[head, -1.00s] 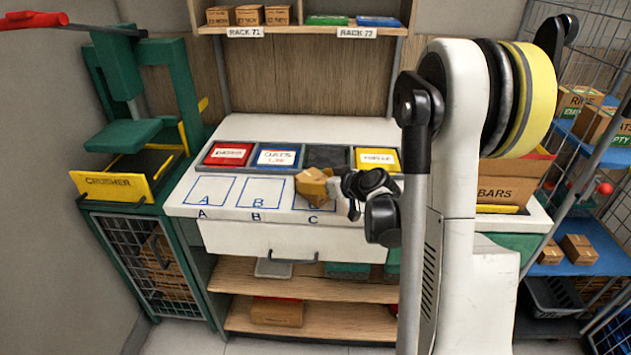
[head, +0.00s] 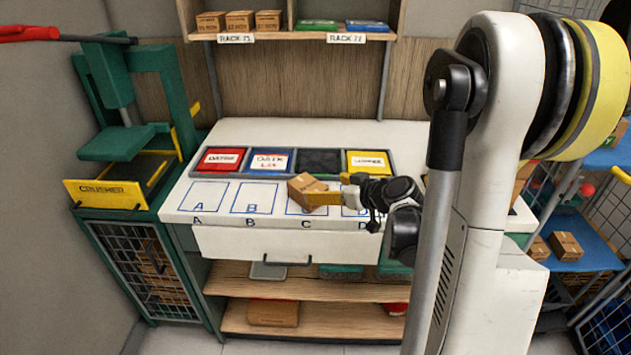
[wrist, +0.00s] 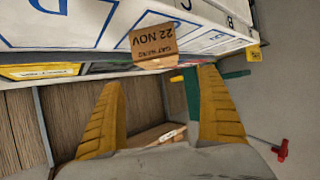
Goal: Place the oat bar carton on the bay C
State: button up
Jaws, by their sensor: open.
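The oat bar carton (head: 305,188), a small brown box, is at bay C (head: 298,211) on the white worktop, covering much of its blue outline. It looks turned askew; whether it lies flat inside the outline I cannot tell. My gripper (head: 338,192) is open, its yellow fingers just right of the carton in the head view. In the wrist view the carton (wrist: 155,45) shows its printed face, ahead of the parted fingertips (wrist: 161,78), with nothing gripped. Part of bay C is hidden by the carton and fingers.
Bays A (head: 207,196) and B (head: 254,198) are empty. My wrist partly covers bay D. A row of bins with red (head: 222,160), blue, dark and yellow sections stands behind the bays. A green crusher (head: 118,145) stands at left, and a shelf (head: 290,32) holds boxes above.

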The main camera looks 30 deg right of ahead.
jog(key=s+a+r+g, duration=0.2)
jog(key=s+a, duration=0.1)
jog(key=a, duration=0.4)
jog(key=s+a+r+g, duration=0.1)
jog(key=s+a+r, duration=0.25)
jog(key=a, duration=0.25)
jog(key=s+a+r+g+h, duration=0.1)
jog(key=s+a, duration=0.3)
jog(key=s, duration=0.3)
jog(key=s+a+m+g, duration=0.1)
jog(key=s+a, duration=0.2)
jog(key=s, duration=0.3)
jog(key=shift+s+a+r+m+h, duration=0.3)
jog(key=shift+s+a+r+h, duration=0.05)
jog(key=shift+h, duration=0.05)
jog(key=shift+g, duration=0.3)
